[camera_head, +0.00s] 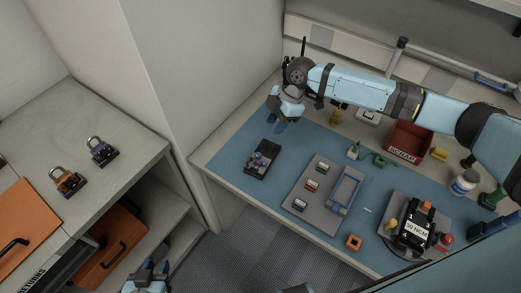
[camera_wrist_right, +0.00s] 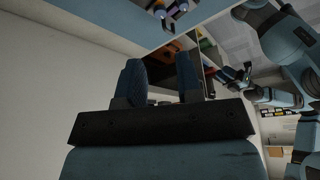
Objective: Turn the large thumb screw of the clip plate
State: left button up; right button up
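A small black plate (camera_head: 262,160) with grey and purple-grey parts lies on the left of the blue mat; I take it for the clip plate. Its thumb screw is too small to tell apart. Part of what looks like this plate shows at the top edge of the right wrist view (camera_wrist_right: 174,12). My right gripper (camera_head: 278,126) hangs above the mat behind the plate, apart from it. Its two blue fingers (camera_wrist_right: 160,80) are spread and empty. My left gripper (camera_head: 153,268) is at the bottom edge, away from the mat, and looks open and empty.
A grey tray (camera_head: 325,222) with small parts and a blue cradle lies right of the plate. A torque device (camera_head: 415,234) is at right. Two padlocks (camera_head: 102,151) sit on the left cabinet.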

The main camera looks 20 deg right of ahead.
aim_at(259, 154)
jog(key=p+x, duration=0.1)
jog(key=x, duration=1.1)
jog(key=shift+s+a, duration=0.1)
